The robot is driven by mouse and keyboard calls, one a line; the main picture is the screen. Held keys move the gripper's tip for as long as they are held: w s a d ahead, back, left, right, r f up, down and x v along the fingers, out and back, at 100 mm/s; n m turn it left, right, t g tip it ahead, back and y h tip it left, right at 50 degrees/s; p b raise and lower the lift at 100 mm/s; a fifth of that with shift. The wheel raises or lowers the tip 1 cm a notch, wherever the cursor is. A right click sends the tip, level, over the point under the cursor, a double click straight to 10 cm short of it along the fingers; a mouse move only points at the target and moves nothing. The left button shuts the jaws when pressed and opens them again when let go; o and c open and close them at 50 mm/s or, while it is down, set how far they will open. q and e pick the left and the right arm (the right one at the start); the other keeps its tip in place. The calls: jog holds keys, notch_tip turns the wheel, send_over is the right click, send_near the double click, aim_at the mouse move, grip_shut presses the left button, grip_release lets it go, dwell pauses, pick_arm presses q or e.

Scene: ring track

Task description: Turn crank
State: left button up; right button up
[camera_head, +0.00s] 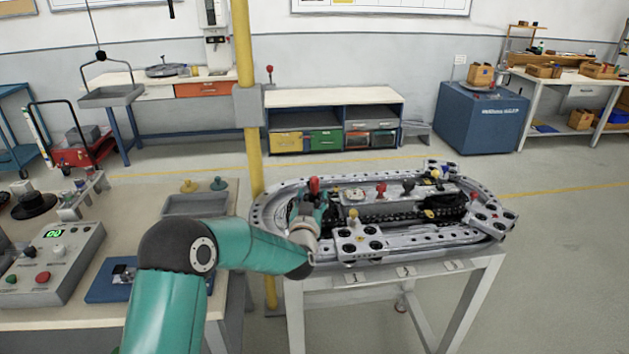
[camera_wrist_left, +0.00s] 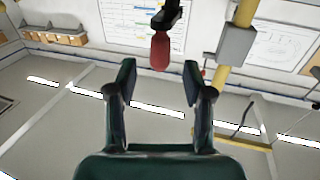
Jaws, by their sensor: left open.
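The crank's red handle (camera_wrist_left: 160,50) hangs from a dark arm at the top of the left wrist view. In that picture it sits just beyond the fingertips, centred between them, with none of it clasped. In the head view a red handle (camera_head: 314,185) shows at the left end of the ring track (camera_head: 262,212). My left gripper (camera_head: 313,205) is beside it there, with the arm partly covering the near left side of the track. The left wrist view shows my left gripper (camera_wrist_left: 158,84) open and empty. My right gripper is not in view.
On the track are another red knob (camera_head: 381,188), a dark knob (camera_head: 408,187) and a carriage plate (camera_head: 360,240). A yellow post (camera_head: 252,120) stands close behind the left end. A control box (camera_head: 50,262) and a grey tray (camera_head: 195,204) are on the left bench.

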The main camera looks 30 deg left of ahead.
aim_at(314, 188)
pick_arm(q)
jog(key=shift+p+x, duration=0.8)
jog(key=shift+x, duration=2.25)
grip_shut()
